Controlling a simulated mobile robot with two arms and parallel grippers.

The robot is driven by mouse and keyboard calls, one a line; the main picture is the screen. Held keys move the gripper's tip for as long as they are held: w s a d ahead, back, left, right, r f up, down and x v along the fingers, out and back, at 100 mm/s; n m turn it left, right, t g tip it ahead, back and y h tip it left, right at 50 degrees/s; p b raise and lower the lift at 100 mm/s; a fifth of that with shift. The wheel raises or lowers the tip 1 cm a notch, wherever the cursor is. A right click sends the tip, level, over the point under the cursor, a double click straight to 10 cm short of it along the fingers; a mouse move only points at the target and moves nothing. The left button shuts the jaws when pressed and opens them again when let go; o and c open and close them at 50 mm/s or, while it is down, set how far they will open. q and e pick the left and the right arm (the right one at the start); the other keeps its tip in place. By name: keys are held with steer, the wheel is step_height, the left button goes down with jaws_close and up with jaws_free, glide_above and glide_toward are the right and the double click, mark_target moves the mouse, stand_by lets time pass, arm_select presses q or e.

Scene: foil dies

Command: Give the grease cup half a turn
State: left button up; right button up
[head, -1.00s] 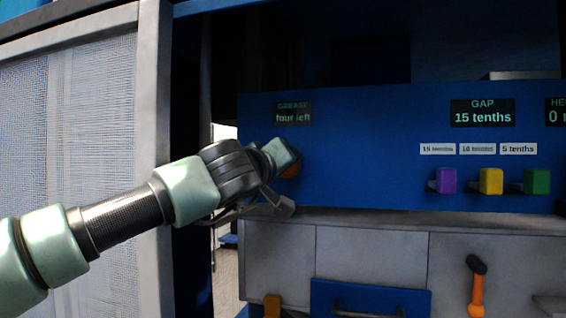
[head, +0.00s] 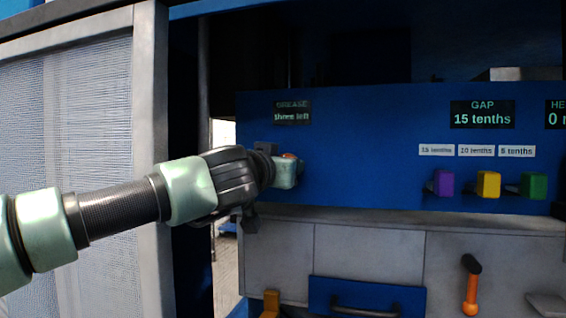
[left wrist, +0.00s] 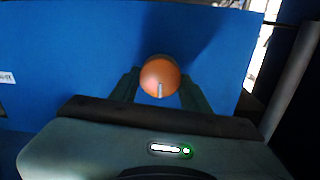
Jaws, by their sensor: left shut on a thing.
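The grease cup (left wrist: 160,74) is a round orange knob with a pale line on its face, seen in the left wrist view on the blue panel. The line points down towards the gripper body there. My left gripper (left wrist: 159,92) has a finger on each side of the cup and is shut on it. In the head view my left gripper (head: 286,172) is at the panel and hides most of the cup, with a bit of orange above it. The grease display (head: 292,117) above reads "three left". My right gripper is not in view.
To the right on the panel are a purple block (head: 443,183), a yellow block (head: 488,184) and a green block (head: 534,185) under small labels. The gap display (head: 482,114) reads "15 tenths". A grey ledge (head: 400,216) runs below. A mesh guard (head: 95,110) stands at left.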

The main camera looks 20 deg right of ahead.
arm_select(q)
steer(key=shift+f, duration=0.2)
stand_by(0.4)
steer(key=o, duration=1.4)
steer(key=shift+r, duration=0.1)
steer(key=shift+c, duration=0.2)
steer(key=b+v, duration=0.4)
steer(key=v, duration=0.3)
steer(key=shift+s+a, duration=0.2)
steer(key=shift+s, duration=0.1)
steer(key=shift+r, duration=0.1)
